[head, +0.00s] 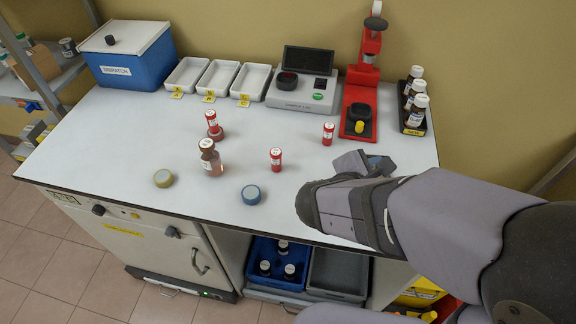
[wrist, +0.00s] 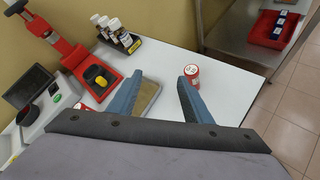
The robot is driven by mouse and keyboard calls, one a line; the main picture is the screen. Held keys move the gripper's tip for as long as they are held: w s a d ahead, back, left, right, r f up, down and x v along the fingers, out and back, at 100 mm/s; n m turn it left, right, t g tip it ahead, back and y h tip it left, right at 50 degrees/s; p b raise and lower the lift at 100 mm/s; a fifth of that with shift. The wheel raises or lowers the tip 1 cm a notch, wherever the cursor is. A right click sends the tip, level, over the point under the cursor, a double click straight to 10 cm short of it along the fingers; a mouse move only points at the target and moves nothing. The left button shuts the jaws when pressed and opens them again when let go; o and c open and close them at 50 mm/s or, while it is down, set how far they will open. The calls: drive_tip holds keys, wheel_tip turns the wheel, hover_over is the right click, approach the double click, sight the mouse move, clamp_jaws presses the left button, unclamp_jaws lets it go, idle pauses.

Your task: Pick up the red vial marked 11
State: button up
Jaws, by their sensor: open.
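Three red vials with white caps stand on the table in the head view: one at the back left (head: 213,122), one in the middle (head: 276,159), one further right (head: 328,133). Their numbers are too small to read. The wrist view shows a red vial (wrist: 192,72) with a white marked top just beyond the right fingertip; I cannot read its number for sure. Another red vial (wrist: 80,107) shows partly at the left. My gripper (wrist: 160,78) is open and empty, with blue-grey fingers spread over the table; the arm hides the table's right part in the head view.
A flat grey-rimmed tray (wrist: 150,97) lies below the fingers. A red press (head: 359,95), a grey analyser (head: 302,92) and a black rack of bottles (head: 414,125) stand at the back.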

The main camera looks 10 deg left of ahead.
drive_tip(key=w+a+r+n+t+y, duration=0.25)
drive_tip(key=a+n+t, duration=0.2)
drive_tip(key=a, duration=0.35)
wheel_tip(320, 180, up, 5)
drive_tip(key=n+t+y+b, duration=0.2)
drive_tip(key=n+t+y, duration=0.1)
drive_tip(key=n+y, duration=0.25)
hover_over(277, 157)
drive_tip(key=s+d, duration=0.4)
drive_tip(key=d, duration=0.2)
drive_tip(key=a+f+n+y+b, duration=0.1)
drive_tip(key=a+f+n+b, duration=0.1)
drive_tip(key=f+b, duration=0.2)
drive_tip(key=w+a+f+n+y+b, duration=0.1)
drive_tip(key=f+n+b, duration=0.1)
drive_tip(key=f+b, duration=0.3)
drive_tip(key=w+a+f+n+y+b, duration=0.1)
drive_tip(key=a+f+b, duration=0.1)
drive_tip(key=f+b, duration=0.2)
drive_tip(key=shift+a+f+n+t+b, duration=0.3)
drive_tip(key=shift+n+t+b, duration=0.1)
drive_tip(key=shift+b, duration=0.5)
drive_tip(key=shift+w, duration=0.1)
drive_tip(key=shift+x, duration=0.9)
drive_tip(key=shift+p+x, duration=0.45)
drive_tip(key=shift+x, duration=2.25)
drive_tip(key=shift+a, duration=0.2)
drive_tip(key=c, duration=1.1)
